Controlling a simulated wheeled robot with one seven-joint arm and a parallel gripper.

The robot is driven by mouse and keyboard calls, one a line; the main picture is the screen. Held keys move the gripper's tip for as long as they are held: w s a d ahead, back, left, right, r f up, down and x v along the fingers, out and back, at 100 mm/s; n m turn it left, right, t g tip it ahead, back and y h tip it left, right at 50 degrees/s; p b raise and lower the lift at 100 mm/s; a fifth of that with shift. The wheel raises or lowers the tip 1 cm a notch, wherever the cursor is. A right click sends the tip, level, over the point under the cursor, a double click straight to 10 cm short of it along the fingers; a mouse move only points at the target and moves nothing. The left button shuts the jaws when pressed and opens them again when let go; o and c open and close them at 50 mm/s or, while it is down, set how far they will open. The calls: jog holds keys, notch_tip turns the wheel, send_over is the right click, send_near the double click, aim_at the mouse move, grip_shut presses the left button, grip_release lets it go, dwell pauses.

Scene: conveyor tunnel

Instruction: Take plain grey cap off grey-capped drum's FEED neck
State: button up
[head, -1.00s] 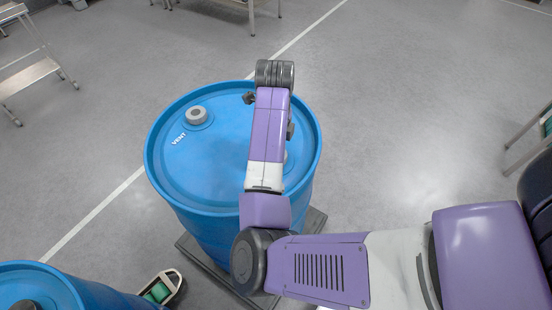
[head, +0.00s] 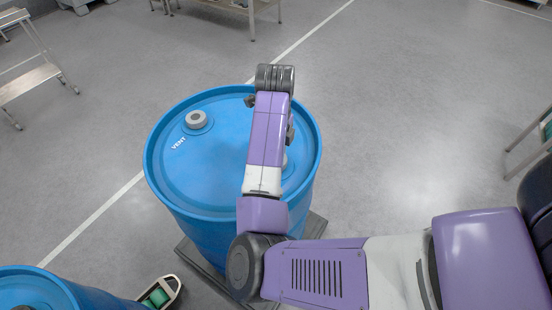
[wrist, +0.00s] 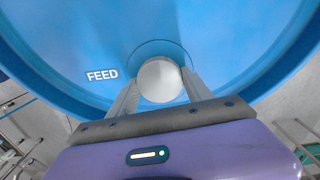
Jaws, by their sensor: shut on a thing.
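The blue drum (head: 215,165) stands upright, with a grey cap (head: 197,119) on its VENT neck. In the wrist view, the plain pale grey cap (wrist: 160,81) is beside the FEED label (wrist: 102,75), at a round recess in the blue drum top (wrist: 225,50). My gripper (wrist: 158,88) is shut on this cap, one finger on each side. I cannot tell whether the cap is seated or lifted a little. In the head view my arm covers the fingers and most of the FEED neck.
The drum stands on a dark pallet (head: 204,258). A second blue drum (head: 95,297) is at the lower left, with a small tray (head: 172,284) holding something green beside it. A step stand (head: 32,82) is at the upper left.

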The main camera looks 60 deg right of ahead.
jog(key=shift+n+p, duration=1)
jog(key=shift+n, duration=0.9)
jog(key=shift+r+n+p, duration=0.15)
jog(key=shift+n+p, duration=0.85)
jog(key=shift+n, duration=0.3)
jog(key=shift+n+p, duration=0.5)
jog(key=shift+n, duration=0.8)
jog(key=shift+n, duration=0.3)
jog(key=n, duration=0.4)
jog(key=shift+n, duration=0.3)
